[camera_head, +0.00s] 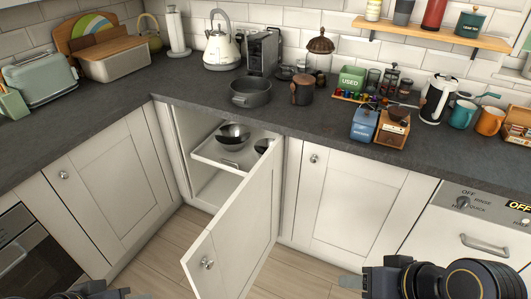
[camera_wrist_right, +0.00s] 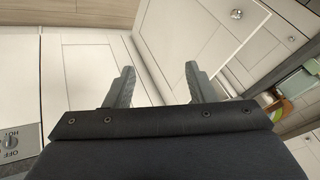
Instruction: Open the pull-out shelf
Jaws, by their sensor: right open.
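The white pull-out shelf (camera_head: 207,157) sits inside the corner cabinet in the head view, with a small handle on its front edge. Dark bowls (camera_head: 233,133) stand on it. The cabinet door (camera_head: 238,232) stands open toward me and hides the shelf's right part. My right gripper (camera_head: 350,283) is at the bottom right, apart from the door and the shelf. In the right wrist view its jaws (camera_wrist_right: 159,78) are spread, with nothing between them. Only a bit of my left gripper (camera_head: 112,294) shows at the bottom left edge; its jaws cannot be made out.
The open door juts out between my right gripper and the shelf. A dishwasher panel (camera_head: 490,207) is at the right and an oven (camera_head: 32,262) at the left. The worktop (camera_head: 165,85) carries a pot (camera_head: 251,93), a kettle (camera_head: 221,47) and jars. The wooden floor (camera_head: 160,250) is clear.

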